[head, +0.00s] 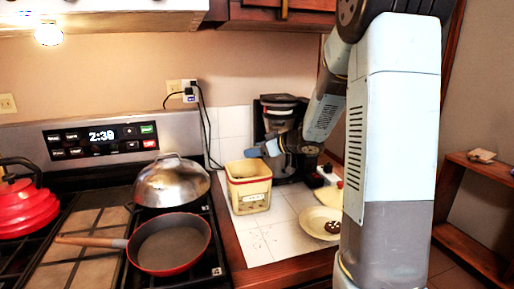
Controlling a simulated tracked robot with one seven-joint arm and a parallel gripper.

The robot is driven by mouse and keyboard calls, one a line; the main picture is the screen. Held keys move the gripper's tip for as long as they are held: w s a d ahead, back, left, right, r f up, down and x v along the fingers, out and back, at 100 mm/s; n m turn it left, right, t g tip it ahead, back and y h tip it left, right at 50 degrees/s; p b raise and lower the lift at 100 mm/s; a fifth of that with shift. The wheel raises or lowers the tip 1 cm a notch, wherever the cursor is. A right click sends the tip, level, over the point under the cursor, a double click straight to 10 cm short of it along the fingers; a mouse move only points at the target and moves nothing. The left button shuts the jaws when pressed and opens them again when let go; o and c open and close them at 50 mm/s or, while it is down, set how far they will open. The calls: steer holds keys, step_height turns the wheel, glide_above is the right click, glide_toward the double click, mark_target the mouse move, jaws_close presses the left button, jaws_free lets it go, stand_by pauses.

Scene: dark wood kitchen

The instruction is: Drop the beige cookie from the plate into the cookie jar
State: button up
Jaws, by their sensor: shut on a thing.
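The cookie jar (249,196) is a square cream container with red trim and an open top, standing on the white tiled counter beside the stove. My gripper (262,150) is above the jar's opening, near its back right rim, with its blue fingertips pointing left. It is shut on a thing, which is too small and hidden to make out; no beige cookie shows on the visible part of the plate. The pale yellow plate (314,219) lies to the right of the jar with a dark brown cookie (332,227) on it. My arm hides the plate's right side.
A black coffee maker (279,113) stands behind my gripper. A red pan (172,245), a lidded steel pan (171,181) and a red kettle (25,207) are on the stove at left.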

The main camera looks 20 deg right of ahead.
steer(key=o, duration=1.5)
steer(key=v, duration=1.3)
steer(key=shift+s+d, duration=0.3)
steer(key=shift+r, duration=0.1)
